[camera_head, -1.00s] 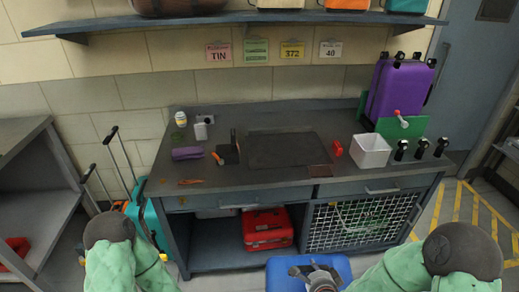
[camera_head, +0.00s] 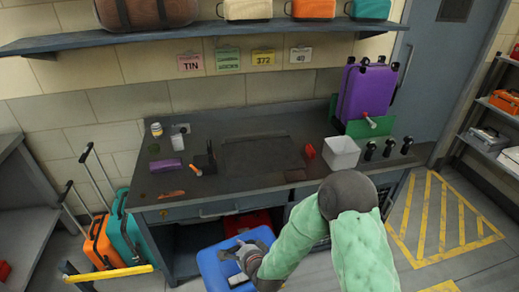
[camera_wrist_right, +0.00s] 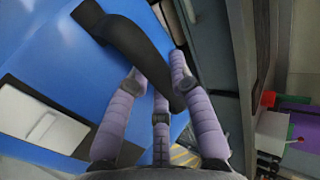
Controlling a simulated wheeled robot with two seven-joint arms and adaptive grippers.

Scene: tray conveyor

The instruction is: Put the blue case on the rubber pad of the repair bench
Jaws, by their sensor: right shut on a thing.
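The blue case (camera_head: 212,268) is in front of the repair bench, low in the head view, below the bench top (camera_head: 225,190). Its broad blue face (camera_wrist_right: 45,50) with a white label fills the left of the right wrist view. My right gripper (camera_head: 250,256) is at the case's upper right side. In the right wrist view its fingers (camera_wrist_right: 160,95) are shut on the case's black handle (camera_wrist_right: 130,40). The dark rubber pad (camera_head: 262,153) lies flat and bare in the middle of the bench top. My left gripper is not in view.
On the bench, a purple box (camera_head: 166,165) and small tools lie left of the pad. A red item (camera_head: 310,151), a white bin (camera_head: 342,153) and a purple suitcase (camera_head: 366,92) stand right. A shelf (camera_head: 200,32) hangs above. Orange (camera_head: 102,243) and teal (camera_head: 128,232) suitcases stand left.

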